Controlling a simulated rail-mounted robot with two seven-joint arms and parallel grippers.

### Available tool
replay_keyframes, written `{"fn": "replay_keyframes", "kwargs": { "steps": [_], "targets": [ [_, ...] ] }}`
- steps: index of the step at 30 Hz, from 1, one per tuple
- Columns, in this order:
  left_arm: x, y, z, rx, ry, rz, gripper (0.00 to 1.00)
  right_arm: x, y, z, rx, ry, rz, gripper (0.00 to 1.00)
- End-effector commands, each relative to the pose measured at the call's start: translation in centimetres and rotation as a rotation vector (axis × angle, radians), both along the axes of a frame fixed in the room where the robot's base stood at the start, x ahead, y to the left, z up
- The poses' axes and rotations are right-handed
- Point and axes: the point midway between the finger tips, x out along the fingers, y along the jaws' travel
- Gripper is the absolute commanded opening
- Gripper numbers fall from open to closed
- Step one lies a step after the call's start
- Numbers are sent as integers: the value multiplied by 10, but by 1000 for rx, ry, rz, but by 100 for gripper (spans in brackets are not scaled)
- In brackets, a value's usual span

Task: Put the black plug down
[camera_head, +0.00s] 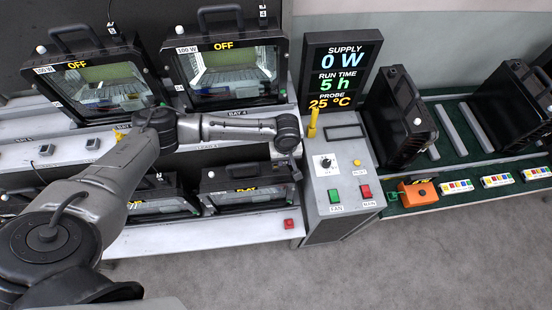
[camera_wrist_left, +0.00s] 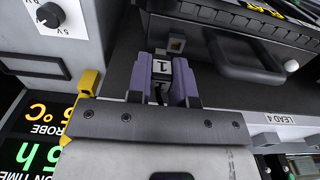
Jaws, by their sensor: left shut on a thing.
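In the left wrist view, the purple fingers of my left gripper (camera_wrist_left: 163,78) are shut on a small black plug (camera_wrist_left: 158,90) with a white label marked 1. I cannot tell whether the plug touches that face. The plug cannot be made out in that view. My right gripper is not in view.
Two housings marked OFF (camera_head: 230,72) stand on the upper shelf. The control console (camera_head: 340,190) with its supply display (camera_head: 341,72) and a yellow probe (camera_head: 312,123) stands close right of my wrist. Black housings (camera_head: 398,115) and an orange box (camera_head: 418,193) are farther right.

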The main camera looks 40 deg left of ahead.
Motion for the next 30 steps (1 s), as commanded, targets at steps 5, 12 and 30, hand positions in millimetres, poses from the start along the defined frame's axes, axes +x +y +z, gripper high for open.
{"fn": "replay_keyframes", "kwargs": {
  "steps": [5,12,30],
  "targets": [
    [8,-35,21,-3,-2,-2,0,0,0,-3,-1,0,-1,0],
    [15,-65,40,-1,-2,-1,0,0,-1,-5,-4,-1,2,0],
    [2,-82,51,0,0,-276,0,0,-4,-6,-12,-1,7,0]
  ]
}}
